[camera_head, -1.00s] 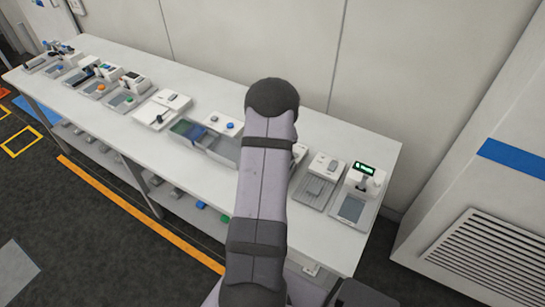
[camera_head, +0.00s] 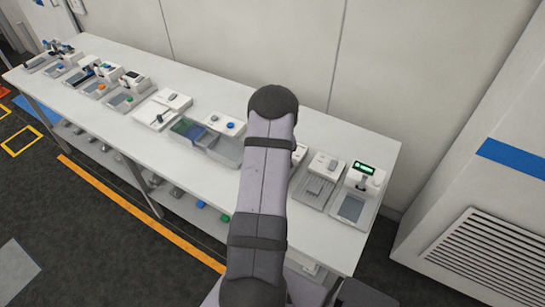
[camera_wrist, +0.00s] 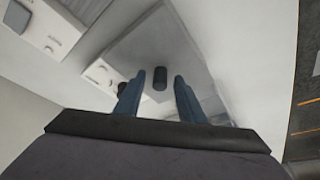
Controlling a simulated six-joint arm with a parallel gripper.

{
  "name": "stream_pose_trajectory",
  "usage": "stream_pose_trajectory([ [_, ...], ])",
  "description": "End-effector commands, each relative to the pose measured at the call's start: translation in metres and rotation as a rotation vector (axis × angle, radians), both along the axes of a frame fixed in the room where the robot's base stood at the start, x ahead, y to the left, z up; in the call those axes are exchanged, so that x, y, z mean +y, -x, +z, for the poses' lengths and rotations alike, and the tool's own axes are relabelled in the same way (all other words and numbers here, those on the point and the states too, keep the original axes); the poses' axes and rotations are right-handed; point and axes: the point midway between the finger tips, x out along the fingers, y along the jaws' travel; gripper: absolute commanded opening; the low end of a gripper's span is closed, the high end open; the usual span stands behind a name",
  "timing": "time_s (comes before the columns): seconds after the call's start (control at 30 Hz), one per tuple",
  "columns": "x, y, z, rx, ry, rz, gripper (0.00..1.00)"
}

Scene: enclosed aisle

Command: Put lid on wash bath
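In the wrist view, my gripper (camera_wrist: 157,92) has its two blue fingers apart. A short dark knob (camera_wrist: 160,77) stands between the fingertips, with a visible gap on each side. The knob sits over a flat grey panel (camera_wrist: 155,45) that looks like the lid; I cannot tell what it rests on. In the head view, a unit that looks like the wash bath (camera_head: 226,152) has an open grey basin, with a blue-green section at its left. My arm hides the gripper and the bench behind it in that view.
A long white bench (camera_head: 310,262) carries a row of small devices. A device with a green display (camera_head: 364,168) stands at the right end, beside a grey-topped unit (camera_head: 322,168). A wall closes off the back. A lower shelf holds small items.

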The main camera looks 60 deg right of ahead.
Motion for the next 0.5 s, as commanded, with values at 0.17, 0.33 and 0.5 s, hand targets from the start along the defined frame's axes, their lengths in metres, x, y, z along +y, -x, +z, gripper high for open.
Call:
stream_pose_trajectory([
  [0.17, 0.0001, 0.0001, -0.0001, 0.000, 0.000, 0.000, 0.36],
  [0.33, 0.0000, 0.0000, 0.0008, 0.000, 0.000, 0.001, 0.36],
  [0.5, -0.0004, -0.0001, 0.0075, 0.000, 0.002, 0.001, 0.36],
])
